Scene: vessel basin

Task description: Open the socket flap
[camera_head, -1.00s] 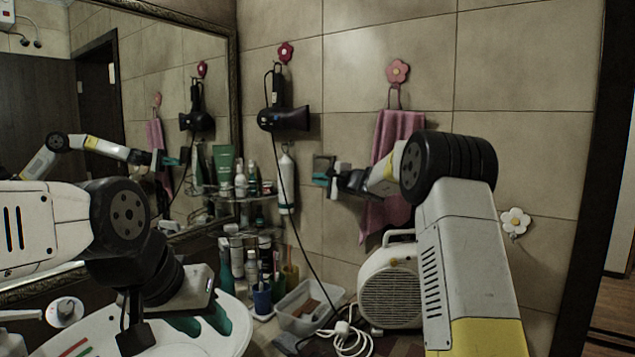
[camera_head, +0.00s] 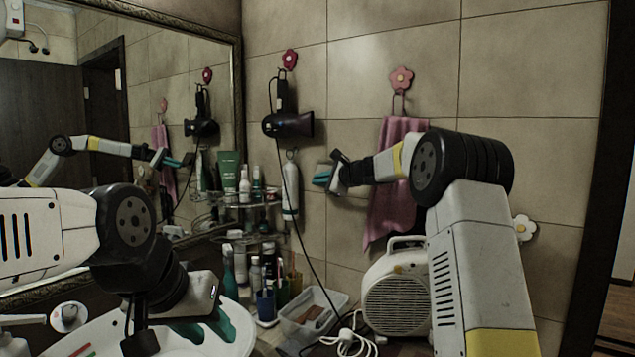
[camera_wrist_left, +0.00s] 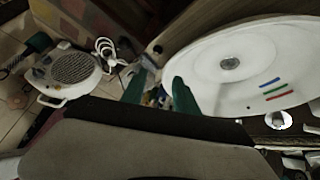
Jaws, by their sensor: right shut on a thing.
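The socket (camera_head: 322,168) is a small greyish box on the tiled wall, right of the hanging white bottle. My right gripper (camera_head: 325,179) is at it, its teal fingers against the front and shut on the flap. The gripper largely covers the flap, so I cannot tell how far it stands open. My left gripper (camera_head: 203,327) is over the white washbasin (camera_head: 236,345), far from the socket. In the left wrist view its two teal fingers (camera_wrist_left: 160,92) are apart with nothing held between them.
A black hair dryer (camera_head: 288,124) hangs left of the socket, its cord running down past it. A pink towel (camera_head: 392,190) hangs behind my right arm. A white fan heater (camera_head: 396,290) and a plastic bin (camera_head: 312,312) stand below. Shelves of bottles (camera_head: 246,198) fill the corner.

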